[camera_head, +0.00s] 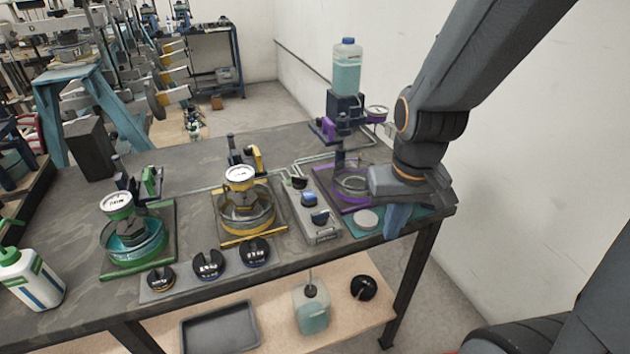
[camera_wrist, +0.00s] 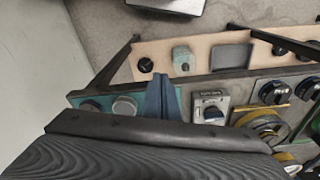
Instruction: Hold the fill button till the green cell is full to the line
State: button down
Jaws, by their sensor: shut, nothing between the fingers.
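The green cell (camera_head: 150,250) is a clear round dish on a green-edged base at the left of the bench, with some teal liquid in it. Its fill line is too small to make out. A teal plate (camera_head: 425,214) lies at the right front corner, with a round pale grey button (camera_head: 366,220) on it. The button also shows in the wrist view (camera_wrist: 124,107), with a darker round one (camera_wrist: 92,105) beside it. My gripper (camera_head: 393,228) is shut and empty, its blue fingers (camera_wrist: 161,88) over the plate beside the grey button, apart from it in the picture.
A grey box with a blue knob (camera_head: 320,216) stands left of the plate. The yellow cell (camera_head: 247,222) and purple cell (camera_head: 352,183) stand behind. A bottle of teal liquid (camera_head: 347,70) stands at the back. Several black weights sit at the front edge.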

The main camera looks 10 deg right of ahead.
jog(key=shift+w, duration=0.1)
notch_tip(320, 180, up, 14)
jog(key=n+g+b, duration=0.1)
jog(key=n+b, duration=0.3)
jog(key=n, duration=1.7)
send_over(309, 194)
notch_tip(309, 194, down, 14)
jog(key=p, duration=0.3)
jog(key=shift+p, duration=0.4)
